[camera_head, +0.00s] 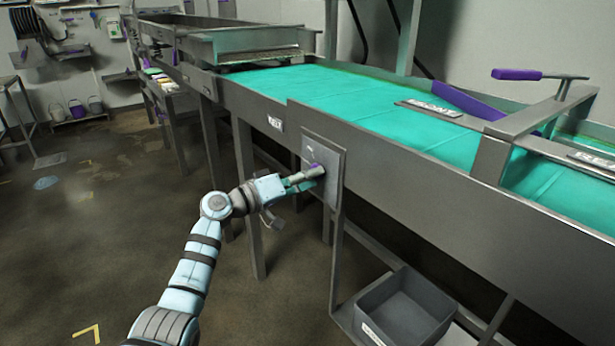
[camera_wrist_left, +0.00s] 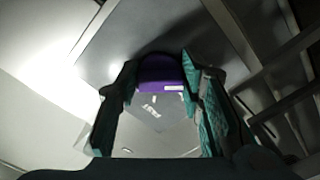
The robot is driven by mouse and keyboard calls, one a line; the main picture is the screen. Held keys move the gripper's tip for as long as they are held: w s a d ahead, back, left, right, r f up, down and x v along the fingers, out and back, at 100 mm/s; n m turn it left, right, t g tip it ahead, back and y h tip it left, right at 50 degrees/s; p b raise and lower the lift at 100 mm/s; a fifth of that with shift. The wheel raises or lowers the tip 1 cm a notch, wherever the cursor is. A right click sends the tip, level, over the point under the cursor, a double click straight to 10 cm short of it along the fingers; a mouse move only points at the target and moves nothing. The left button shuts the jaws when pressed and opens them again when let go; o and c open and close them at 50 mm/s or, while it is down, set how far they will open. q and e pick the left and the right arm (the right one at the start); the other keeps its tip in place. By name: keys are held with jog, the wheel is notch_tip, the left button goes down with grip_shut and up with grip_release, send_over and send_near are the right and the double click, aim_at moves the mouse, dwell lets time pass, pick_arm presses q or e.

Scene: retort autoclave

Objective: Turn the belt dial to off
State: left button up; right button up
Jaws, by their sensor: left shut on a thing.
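The belt dial (camera_wrist_left: 160,72) is a purple knob on a grey metal panel (camera_head: 334,160) at the side of the conveyor. In the left wrist view it sits between the two fingers, with a small white mark on its front. In the head view my left gripper (camera_head: 305,178) reaches the panel from the left and mostly hides the dial. My left gripper, also in the left wrist view (camera_wrist_left: 158,95), is shut on the dial. The dial's exact setting cannot be read. My right gripper is not in view.
A purple-handled tool (camera_head: 517,74) rests on the frame at right. A grey bin (camera_head: 405,308) stands low at right. The floor at left is mostly clear.

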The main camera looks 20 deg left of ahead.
pick_arm(q)
jog(key=o, duration=1.2)
jog(key=shift+c, duration=0.2)
jog(key=v, duration=1.2)
